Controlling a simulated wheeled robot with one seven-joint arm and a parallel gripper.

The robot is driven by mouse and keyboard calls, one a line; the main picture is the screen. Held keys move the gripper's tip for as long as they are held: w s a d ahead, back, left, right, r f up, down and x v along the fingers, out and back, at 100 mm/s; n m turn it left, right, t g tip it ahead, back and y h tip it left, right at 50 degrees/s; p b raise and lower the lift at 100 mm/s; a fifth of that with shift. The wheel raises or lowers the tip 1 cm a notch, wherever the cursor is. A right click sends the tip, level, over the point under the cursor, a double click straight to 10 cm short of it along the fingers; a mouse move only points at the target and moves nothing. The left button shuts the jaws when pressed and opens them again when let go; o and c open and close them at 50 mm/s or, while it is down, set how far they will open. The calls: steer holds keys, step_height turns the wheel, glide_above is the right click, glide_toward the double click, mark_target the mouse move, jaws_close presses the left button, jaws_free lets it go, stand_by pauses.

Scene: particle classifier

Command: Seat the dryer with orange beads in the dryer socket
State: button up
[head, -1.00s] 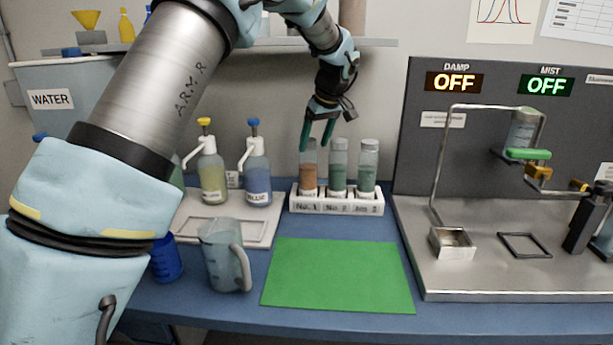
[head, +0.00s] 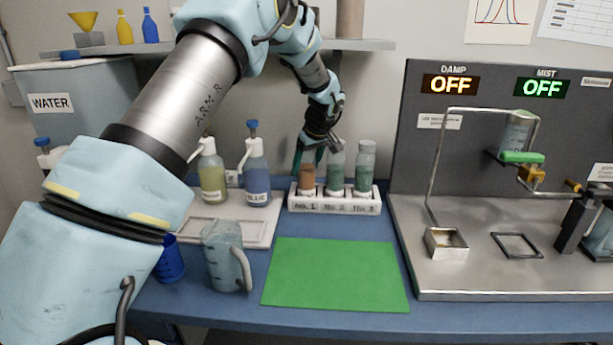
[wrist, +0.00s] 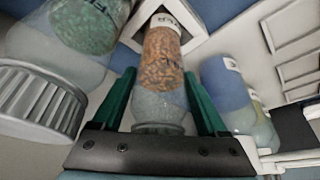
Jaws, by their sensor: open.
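The dryer with orange beads (head: 307,178) stands in the No. 1 place of a white rack (head: 333,204), left of two dryers with green beads. In the wrist view the orange-bead dryer (wrist: 163,75) lies between the green fingers of my gripper (wrist: 165,100), with a finger on each side. The gripper is open, and a gap shows beside the dryer. In the head view my gripper (head: 310,155) is at the dryer's top and hides its cap. The dryer socket cannot be told for certain; a clear vessel (head: 517,132) sits in a wire frame on the right stand.
A green-bead dryer (head: 336,176) stands close beside the orange one, another (head: 365,172) further right. Yellow (head: 212,178) and blue (head: 257,180) pump bottles stand left. A jug (head: 226,262) and green mat (head: 337,273) lie in front. The steel bench (head: 470,275) is right.

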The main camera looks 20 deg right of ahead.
jaws_close()
stand_by(0.4)
